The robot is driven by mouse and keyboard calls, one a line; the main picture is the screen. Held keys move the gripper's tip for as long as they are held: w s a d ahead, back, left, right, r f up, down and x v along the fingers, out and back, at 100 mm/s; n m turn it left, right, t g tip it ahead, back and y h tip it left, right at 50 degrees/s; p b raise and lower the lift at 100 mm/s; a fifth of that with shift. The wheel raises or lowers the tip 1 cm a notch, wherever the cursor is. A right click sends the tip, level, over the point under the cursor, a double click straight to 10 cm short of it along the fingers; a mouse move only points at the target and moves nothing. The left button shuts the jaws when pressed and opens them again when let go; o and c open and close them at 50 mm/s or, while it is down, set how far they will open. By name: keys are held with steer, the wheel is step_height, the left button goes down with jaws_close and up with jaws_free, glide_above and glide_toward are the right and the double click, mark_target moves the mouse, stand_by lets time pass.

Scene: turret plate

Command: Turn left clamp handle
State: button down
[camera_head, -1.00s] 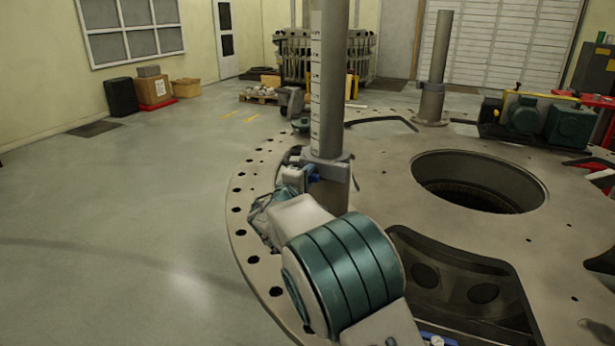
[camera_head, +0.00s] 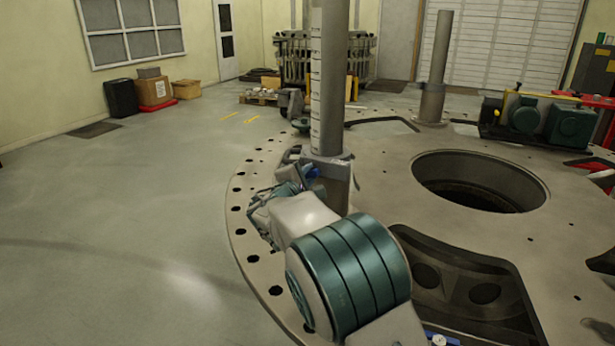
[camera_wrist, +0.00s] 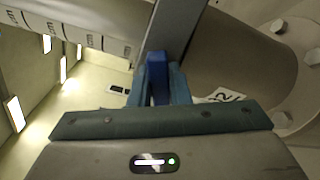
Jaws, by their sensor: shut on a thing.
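The blue clamp handle (camera_wrist: 156,75) stands between the teal fingers of my gripper (camera_wrist: 157,92) in the wrist view. My gripper is shut on the handle. In the head view only a small blue bit of the handle (camera_head: 314,172) shows beside the clamp (camera_head: 334,170), at the foot of the tall post with the scale (camera_head: 328,80). My gripper (camera_head: 307,177) is partly hidden by my own arm there. The clamp's grey metal bar (camera_wrist: 172,25) runs past the handle in the wrist view.
The post stands on the large round plate (camera_head: 390,180), which has holes along its rim. A wide round opening (camera_head: 478,182) lies to the right. A second post (camera_head: 435,65) and a green motor unit (camera_head: 540,118) stand farther back. The floor at left is clear.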

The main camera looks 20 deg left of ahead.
steer(key=n+p, duration=0.2)
steer(key=n, duration=0.4)
steer(key=shift+r, duration=0.1)
steer(key=n+p, duration=0.3)
steer(key=n, duration=0.1)
steer(key=shift+g+h, duration=0.3)
steer(key=shift+h, duration=0.1)
steer(key=shift+n+p, duration=0.85)
steer(key=shift+n, duration=0.15)
steer(key=c, duration=1.4)
jaws_free()
steer(key=shift+o, duration=0.2)
